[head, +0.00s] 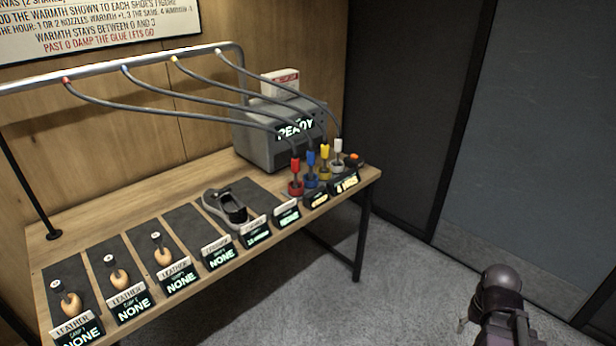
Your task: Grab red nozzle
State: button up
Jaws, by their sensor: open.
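The red nozzle (295,167) stands upright in a red ring-shaped holder (295,188) near the right end of the wooden bench. A grey hose runs from its top up to a red-marked point on the metal rail. Blue (311,160), yellow (325,153) and white (337,147) nozzles stand close by on its right, each with its own hose. Part of my arm shows at the lower right, beyond the bench's end and well apart from the nozzles. I cannot make out my gripper's jaws there. Nothing touches the red nozzle except its holder and hose.
A grey machine (262,140) reading "READY" stands behind the nozzles. A metal rail (140,62) and its hoses hang over the bench (150,197). A grey shoe (230,205), several wooden shoe forms and labelled displays line the bench. The floor (400,290) on the right is clear.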

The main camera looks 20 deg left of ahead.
aim_at(295, 160)
jog(key=z, duration=0.05)
jog(key=i, duration=0.8)
jog(key=u, duration=0.65)
jog(key=i, duration=0.75)
jog(key=u, duration=0.5)
